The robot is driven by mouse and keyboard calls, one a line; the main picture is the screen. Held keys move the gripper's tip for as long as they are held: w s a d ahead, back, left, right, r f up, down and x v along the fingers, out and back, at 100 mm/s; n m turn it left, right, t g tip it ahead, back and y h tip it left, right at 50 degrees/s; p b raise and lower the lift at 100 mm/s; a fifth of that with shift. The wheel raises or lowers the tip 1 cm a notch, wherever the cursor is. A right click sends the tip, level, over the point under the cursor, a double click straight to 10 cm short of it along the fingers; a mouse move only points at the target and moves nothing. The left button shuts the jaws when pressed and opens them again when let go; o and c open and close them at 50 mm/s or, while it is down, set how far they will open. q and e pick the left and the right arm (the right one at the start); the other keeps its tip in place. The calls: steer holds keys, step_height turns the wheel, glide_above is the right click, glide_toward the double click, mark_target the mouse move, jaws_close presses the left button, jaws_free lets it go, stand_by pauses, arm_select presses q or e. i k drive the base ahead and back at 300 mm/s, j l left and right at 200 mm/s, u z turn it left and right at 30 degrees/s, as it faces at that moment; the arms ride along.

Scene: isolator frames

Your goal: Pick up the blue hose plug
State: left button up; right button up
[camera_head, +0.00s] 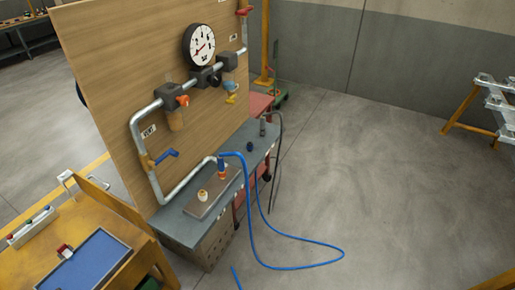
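A blue hose (252,215) rises from the floor to the grey bench (180,228) and ends in an upright blue fitting (221,162), which looks like its plug. This fitting sits above an orange-red piece (221,175) on a brown metal plate (205,205). I cannot tell whether they are joined. A small dark blue cap-like piece (250,146) stands further back on the bench, apart from the hose. It is too small to tell exactly what it is. Neither of my grippers is in view.
A wooden panel with grey pipes (148,112), valves and a round gauge (199,45) stands behind the bench. A wooden table with a blue tray (92,262) is at the lower left. The hose loops across the floor. Open floor (370,170) lies to the right.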

mark_target(220, 160)
steer(key=i+l+u, duration=0.1)
steer(key=u, duration=0.35)
steer(key=i+l+u, duration=0.1)
steer(key=u, duration=0.3)
steer(key=l+u, duration=0.25)
steer(key=u, duration=0.2)
steer(key=l+u, duration=0.3)
steer(key=l, duration=0.2)
steer(key=i+l+u, duration=0.1)
steer(key=l+u, duration=0.15)
steer(key=l, duration=0.3)
steer(key=k+l+u, duration=0.2)
steer(key=l, duration=0.85)
steer(key=i+l, duration=0.05)
steer(key=i, duration=0.05)
